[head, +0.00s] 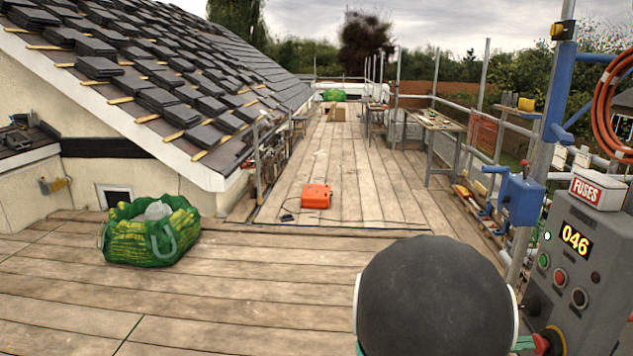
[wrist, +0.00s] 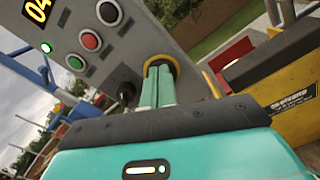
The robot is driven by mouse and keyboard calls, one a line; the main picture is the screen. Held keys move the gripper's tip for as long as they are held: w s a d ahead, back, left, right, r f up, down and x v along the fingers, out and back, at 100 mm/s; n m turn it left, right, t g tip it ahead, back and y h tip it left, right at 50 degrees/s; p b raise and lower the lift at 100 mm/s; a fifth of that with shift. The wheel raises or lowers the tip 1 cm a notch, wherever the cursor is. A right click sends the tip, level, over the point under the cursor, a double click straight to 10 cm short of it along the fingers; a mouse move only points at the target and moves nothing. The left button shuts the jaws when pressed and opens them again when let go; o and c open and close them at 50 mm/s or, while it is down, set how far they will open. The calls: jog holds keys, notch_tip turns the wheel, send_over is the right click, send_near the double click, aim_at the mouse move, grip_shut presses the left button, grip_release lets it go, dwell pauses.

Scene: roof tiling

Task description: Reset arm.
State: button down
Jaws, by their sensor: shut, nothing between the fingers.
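My gripper (wrist: 158,88) shows in the wrist view as two green fingers pressed together, with nothing between them. The fingers point at a round yellow collar (wrist: 178,66) on the grey control box (wrist: 150,35); its middle is hidden behind them, and I cannot tell whether they touch it. In the head view, a red knob on a yellow base (head: 552,342) sits low on the box, close to the green fingertips. The dark round part of my arm (head: 437,295) fills the lower middle. The box (head: 545,290) carries a display reading 046 and several buttons.
A white FUSES box (head: 598,192) tops the control box, beside a blue and grey scaffold post (head: 550,110). A green bag (head: 150,232) and an orange case (head: 316,196) rest on the plank deck. A tiled roof (head: 150,80) rises at left.

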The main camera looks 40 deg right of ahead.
jog(key=w+a+f+m+t+y, duration=0.15)
jog(key=w+a+t+y, duration=0.5)
jog(key=a, duration=0.75)
jog(key=w+a+m+t+y, duration=0.25)
jog(key=w+a+t, duration=0.55)
jog(key=a, duration=0.7)
jog(key=w+a+r+t+y, duration=0.1)
jog(key=a+r+y, duration=0.1)
jog(key=a, duration=0.5)
jog(key=w+a+r+t+y, duration=0.2)
jog(key=a, duration=0.4)
jog(key=shift+w+a+r+y, duration=0.3)
jog(key=shift+a, duration=0.05)
jog(key=shift+d, duration=0.25)
